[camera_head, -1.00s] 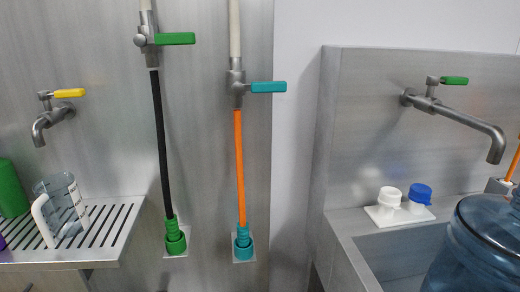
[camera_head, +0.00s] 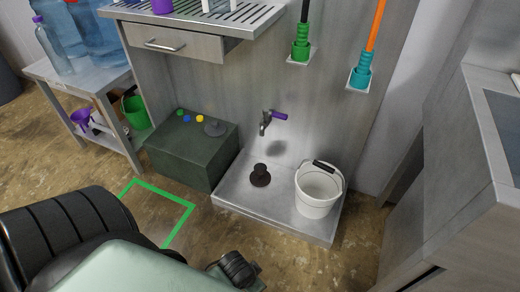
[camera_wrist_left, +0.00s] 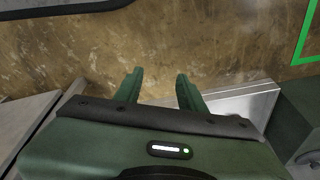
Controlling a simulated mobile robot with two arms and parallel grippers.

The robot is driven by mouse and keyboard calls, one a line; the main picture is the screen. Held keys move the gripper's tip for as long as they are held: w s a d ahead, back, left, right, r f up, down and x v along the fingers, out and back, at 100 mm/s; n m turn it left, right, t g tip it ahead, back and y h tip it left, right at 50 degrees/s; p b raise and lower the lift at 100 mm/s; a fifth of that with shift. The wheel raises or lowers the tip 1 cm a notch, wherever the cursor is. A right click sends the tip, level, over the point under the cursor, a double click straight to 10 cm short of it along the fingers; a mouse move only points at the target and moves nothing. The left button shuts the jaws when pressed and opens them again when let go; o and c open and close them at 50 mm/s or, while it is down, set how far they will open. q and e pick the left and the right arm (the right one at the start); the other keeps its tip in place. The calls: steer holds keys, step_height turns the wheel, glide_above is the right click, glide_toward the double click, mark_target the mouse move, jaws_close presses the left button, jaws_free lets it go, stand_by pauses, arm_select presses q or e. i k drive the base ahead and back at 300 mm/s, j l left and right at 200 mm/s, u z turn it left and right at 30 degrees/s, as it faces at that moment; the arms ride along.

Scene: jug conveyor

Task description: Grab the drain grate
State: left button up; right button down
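Floor and a metal edge show beyond the fingers. My left arm fills the lower left of the head view. My right gripper is not in view.
Small coloured caps lie on the box. A slatted shelf (camera_head: 260,17) juts out above. Green tape (camera_head: 184,222) marks the open floor at left.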

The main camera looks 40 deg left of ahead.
mark_target(259, 178)
steer(key=u, duration=1.2)
